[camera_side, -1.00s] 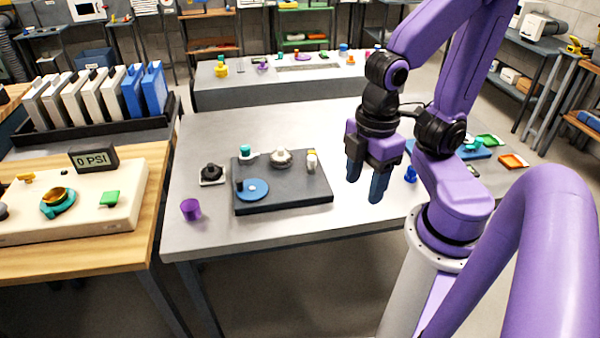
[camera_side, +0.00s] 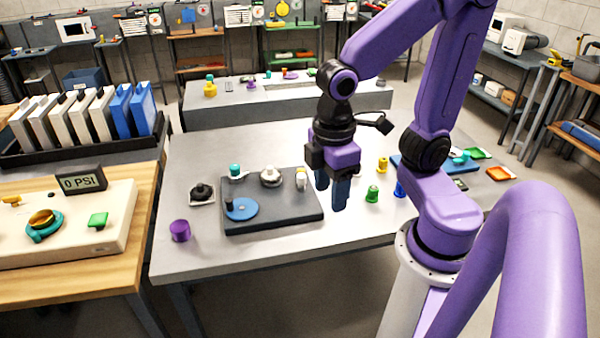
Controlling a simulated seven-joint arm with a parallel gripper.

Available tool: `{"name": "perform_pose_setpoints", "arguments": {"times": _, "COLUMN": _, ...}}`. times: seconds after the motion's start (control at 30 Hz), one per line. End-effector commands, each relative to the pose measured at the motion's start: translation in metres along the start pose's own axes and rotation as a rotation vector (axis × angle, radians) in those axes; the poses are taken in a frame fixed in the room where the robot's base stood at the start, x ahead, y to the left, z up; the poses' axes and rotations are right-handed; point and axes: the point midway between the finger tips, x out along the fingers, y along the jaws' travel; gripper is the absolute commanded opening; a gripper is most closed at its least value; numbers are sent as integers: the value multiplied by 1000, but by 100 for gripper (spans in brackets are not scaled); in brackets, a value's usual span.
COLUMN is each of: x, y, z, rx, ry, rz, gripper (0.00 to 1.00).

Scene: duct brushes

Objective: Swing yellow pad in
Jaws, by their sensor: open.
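A dark board (camera_side: 275,219) lies on the grey table. At its back right corner stands a small white post (camera_side: 301,183) with a small yellow piece (camera_side: 301,170) on top, likely the yellow pad; its exact shape is too small to tell. My gripper (camera_side: 331,190) is open and empty, its blue fingers pointing down just right of the white post, apparently above table level. I cannot tell whether a finger touches the post.
A black knob on a plate (camera_side: 202,193) and a purple cup (camera_side: 180,231) stand left of the board. Green (camera_side: 372,194) and yellow (camera_side: 382,164) pieces stand right of my gripper. The table front is clear. A wooden bench (camera_side: 70,275) adjoins at left.

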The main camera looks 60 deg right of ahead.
Motion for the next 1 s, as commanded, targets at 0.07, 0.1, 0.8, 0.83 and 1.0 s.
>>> {"name": "perform_pose_setpoints", "arguments": {"times": 0.07, "x": -3, "y": 21, "z": -16, "rx": 70, "ry": -29, "rz": 1, "gripper": 54}}
{"name": "perform_pose_setpoints", "arguments": {"times": 0.1, "x": -5, "y": 32, "z": -23, "rx": 102, "ry": -43, "rz": 1, "gripper": 54}}
{"name": "perform_pose_setpoints", "arguments": {"times": 0.8, "x": 7, "y": 264, "z": -32, "rx": 669, "ry": -277, "rz": -101, "gripper": 54}}
{"name": "perform_pose_setpoints", "arguments": {"times": 0.83, "x": 9, "y": 274, "z": -27, "rx": 693, "ry": -286, "rz": -110, "gripper": 54}}
{"name": "perform_pose_setpoints", "arguments": {"times": 1.0, "x": 20, "y": 318, "z": 4, "rx": 811, "ry": -326, "rz": -156, "gripper": 54}}
